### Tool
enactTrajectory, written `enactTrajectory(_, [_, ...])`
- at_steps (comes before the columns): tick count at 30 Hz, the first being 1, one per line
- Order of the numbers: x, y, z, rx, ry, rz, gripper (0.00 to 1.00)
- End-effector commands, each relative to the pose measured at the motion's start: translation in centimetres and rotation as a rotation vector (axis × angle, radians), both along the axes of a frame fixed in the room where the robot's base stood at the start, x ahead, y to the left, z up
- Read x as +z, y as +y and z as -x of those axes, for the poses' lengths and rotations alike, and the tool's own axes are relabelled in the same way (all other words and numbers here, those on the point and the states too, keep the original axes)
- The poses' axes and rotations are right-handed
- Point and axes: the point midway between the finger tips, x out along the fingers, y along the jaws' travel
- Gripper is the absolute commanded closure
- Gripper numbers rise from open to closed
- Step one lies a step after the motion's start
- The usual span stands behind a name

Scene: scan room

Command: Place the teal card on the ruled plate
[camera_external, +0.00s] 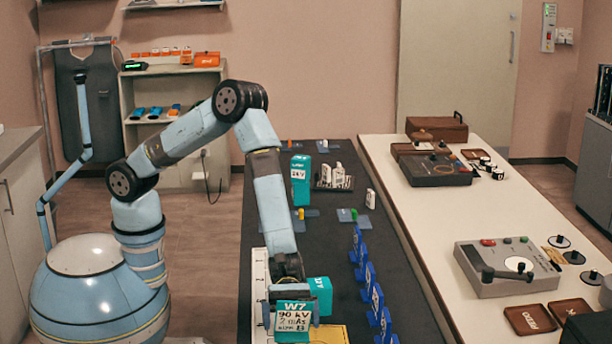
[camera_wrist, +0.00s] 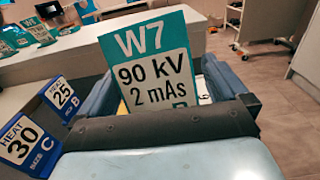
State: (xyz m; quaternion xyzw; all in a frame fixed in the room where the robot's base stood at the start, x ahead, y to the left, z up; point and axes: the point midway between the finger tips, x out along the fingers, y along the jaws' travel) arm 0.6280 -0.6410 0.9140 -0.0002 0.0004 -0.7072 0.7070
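The teal card (camera_external: 292,317), marked W7, 90 kV, 2 mAs, stands slightly tilted at the near end of the dark table. In the wrist view the card (camera_wrist: 150,65) rises between my two blue fingers, its lower part hidden by my palm. My gripper (camera_external: 292,312) points down at the card with its fingers spread on either side. In the wrist view my gripper (camera_wrist: 160,85) shows a narrow gap between the card and the right finger; the left finger is close to the card edge.
A teal block (camera_external: 320,292) stands just behind the card, and a yellow piece (camera_external: 332,335) lies beside it. Blue stands (camera_external: 370,290) line the dark table (camera_external: 335,240) to the right. Another teal card (camera_external: 300,180) stands farther back. The dark table's middle is mostly clear.

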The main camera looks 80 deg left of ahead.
Motion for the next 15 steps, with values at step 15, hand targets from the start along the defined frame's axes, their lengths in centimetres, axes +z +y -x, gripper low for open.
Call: enactTrajectory(15, [0.2,5.5,-0.1,0.003,0.001,0.0,0.0])
